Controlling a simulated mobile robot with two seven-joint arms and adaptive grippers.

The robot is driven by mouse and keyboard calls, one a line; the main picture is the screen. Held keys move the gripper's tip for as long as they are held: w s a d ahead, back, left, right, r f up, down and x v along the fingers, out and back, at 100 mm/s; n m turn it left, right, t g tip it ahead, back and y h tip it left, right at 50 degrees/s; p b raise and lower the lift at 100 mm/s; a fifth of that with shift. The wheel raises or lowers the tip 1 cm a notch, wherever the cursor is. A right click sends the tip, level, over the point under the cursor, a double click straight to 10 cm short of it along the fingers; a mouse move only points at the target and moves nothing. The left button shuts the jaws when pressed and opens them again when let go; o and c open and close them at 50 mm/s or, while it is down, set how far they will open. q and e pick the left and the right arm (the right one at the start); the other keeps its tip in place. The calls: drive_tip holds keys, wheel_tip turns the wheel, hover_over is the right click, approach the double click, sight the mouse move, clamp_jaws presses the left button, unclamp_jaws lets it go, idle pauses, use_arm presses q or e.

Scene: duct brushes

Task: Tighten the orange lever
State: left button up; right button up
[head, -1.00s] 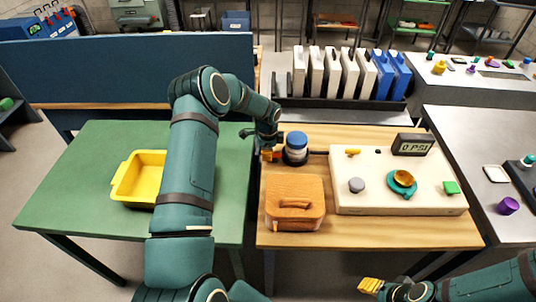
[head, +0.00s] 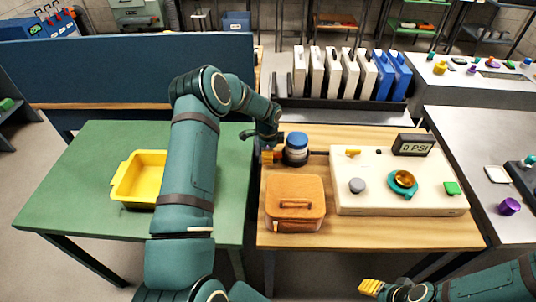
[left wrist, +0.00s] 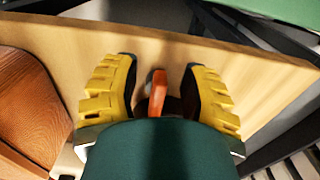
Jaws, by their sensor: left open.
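The orange lever (left wrist: 157,92) shows in the left wrist view as a short upright orange bar between the two yellow fingers of my left gripper (left wrist: 158,90). Gaps show on both sides of it, and its lower end is hidden behind my dark green gripper body. In the head view my left gripper (head: 267,155) is at the left edge of the wooden table, just left of the blue-lidded jar (head: 296,149). The lever is too small to make out clearly there. My right gripper (head: 370,286) is low at the front, away from the table; its jaw gap is unclear.
A brown wooden box (head: 295,203) stands close in front of my left gripper. A cream panel (head: 365,204) with knobs and a "0 PSI" display (head: 413,145) is to the right. The green table (head: 90,190) holds a yellow tray (head: 122,190).

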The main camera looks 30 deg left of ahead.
use_arm(q)
drive_tip(key=shift+r, duration=0.15)
wheel_tip(320, 180, up, 12)
idle(0.4)
idle(0.4)
